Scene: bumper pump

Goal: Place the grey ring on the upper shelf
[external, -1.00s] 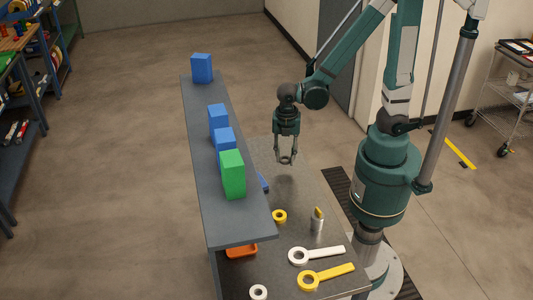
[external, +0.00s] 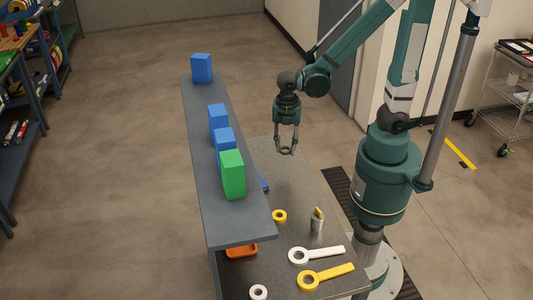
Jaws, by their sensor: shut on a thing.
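The grey ring (external: 286,151) is held between the fingertips of my gripper (external: 286,148). My gripper points down and is shut on the ring, above the far part of the lower table (external: 290,195). The ring is apart from the table top. The upper shelf (external: 237,225) is a long dark grey board to the left of my gripper, raised above the table. The fingers partly cover the ring.
On the shelf stand a green block (external: 232,174) and several blue blocks (external: 202,68). The shelf's near end is clear. On the table lie a yellow ring (external: 279,216), a small cup (external: 317,222), white (external: 315,254) and yellow (external: 325,277) ring-ended handles, a white ring (external: 258,292) and an orange tray (external: 241,250).

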